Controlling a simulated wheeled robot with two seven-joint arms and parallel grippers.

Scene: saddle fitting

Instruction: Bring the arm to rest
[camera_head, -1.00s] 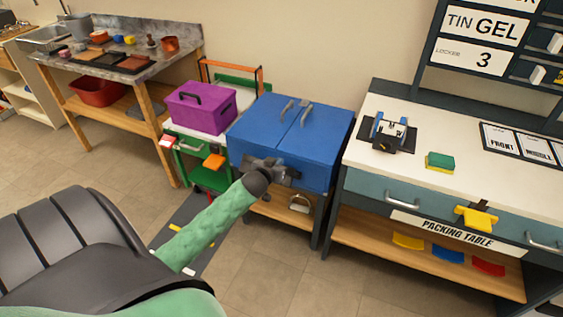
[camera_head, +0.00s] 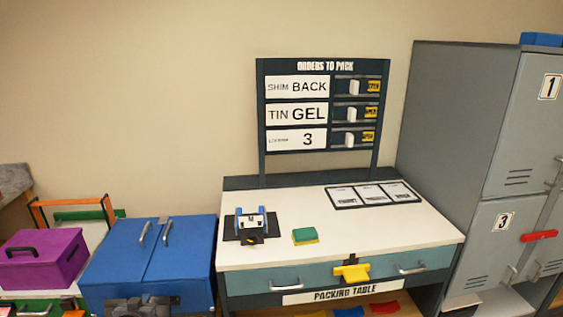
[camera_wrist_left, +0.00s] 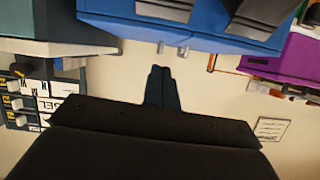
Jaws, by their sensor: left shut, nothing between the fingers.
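My left gripper (camera_head: 142,306) shows at the bottom edge of the head view, in front of the blue two-lid box (camera_head: 145,262). Only its dark end is in view there; the rest of the arm is out of frame. In the left wrist view its two dark fingers (camera_wrist_left: 161,70) are together with nothing between them. That view looks upside down, with the blue box along its top. My right gripper is in neither view.
The packing table (camera_head: 390,240) holds a small fixture (camera_head: 250,226), a green-yellow sponge (camera_head: 305,236) and cards. A purple box (camera_head: 42,262) stands left of the blue box. Grey lockers (camera_head: 455,120) stand at right; the orders board (camera_head: 320,115) rises behind the table.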

